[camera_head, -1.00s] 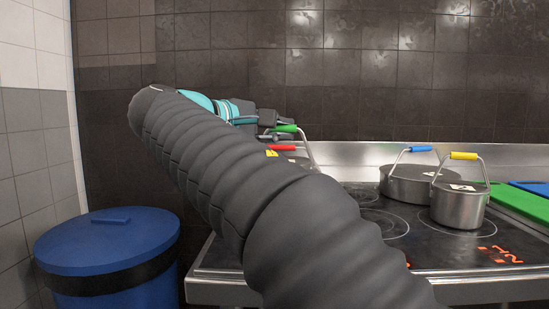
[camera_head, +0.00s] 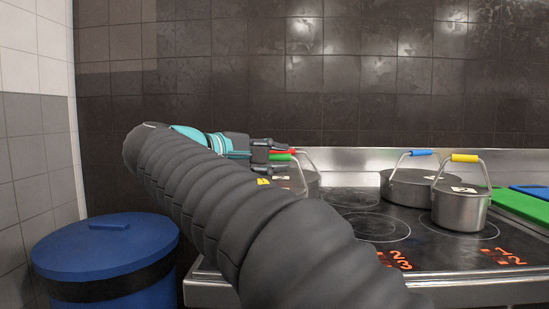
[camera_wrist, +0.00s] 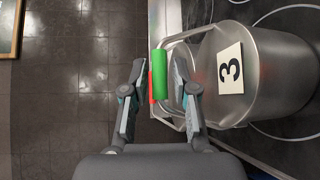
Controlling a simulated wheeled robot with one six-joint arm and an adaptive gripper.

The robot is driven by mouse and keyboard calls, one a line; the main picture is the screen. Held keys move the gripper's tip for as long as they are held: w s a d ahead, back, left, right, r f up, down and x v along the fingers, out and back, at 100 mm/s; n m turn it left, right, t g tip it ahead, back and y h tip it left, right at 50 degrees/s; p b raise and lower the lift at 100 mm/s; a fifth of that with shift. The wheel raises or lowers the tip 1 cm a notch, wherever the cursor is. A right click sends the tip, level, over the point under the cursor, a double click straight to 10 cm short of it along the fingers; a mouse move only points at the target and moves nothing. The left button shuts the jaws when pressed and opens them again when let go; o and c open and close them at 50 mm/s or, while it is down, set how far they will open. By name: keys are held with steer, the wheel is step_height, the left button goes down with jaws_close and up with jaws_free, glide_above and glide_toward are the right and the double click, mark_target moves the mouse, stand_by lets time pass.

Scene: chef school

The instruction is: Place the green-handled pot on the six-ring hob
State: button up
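The green handle (camera_head: 280,157) shows low beside my gripper (camera_head: 270,154) in the head view, just below a red handle (camera_head: 284,151). In the wrist view the green handle (camera_wrist: 158,75) lies between the two fingers of my gripper (camera_wrist: 159,82), which stand apart with gaps at both sides. A thin strip of red shows beside the green. The black six-ring hob (camera_head: 375,225) is partly hidden by my arm.
A blue-handled pot (camera_head: 405,188) and a yellow-handled pot (camera_head: 460,208) stand on the hob's right side. Green and blue boards (camera_head: 520,203) lie at the far right. A blue bin (camera_head: 105,245) stands left of the hob. The front middle ring area is clear.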

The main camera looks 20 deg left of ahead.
steer(key=shift+r, duration=0.1)
steer(key=shift+s+a, duration=0.1)
steer(key=shift+s, duration=0.05)
steer(key=p+v, duration=0.1)
steer(key=v, duration=1)
steer(key=shift+s+a, duration=0.15)
steer(key=shift+s, duration=0.15)
steer(key=shift+r, duration=0.1)
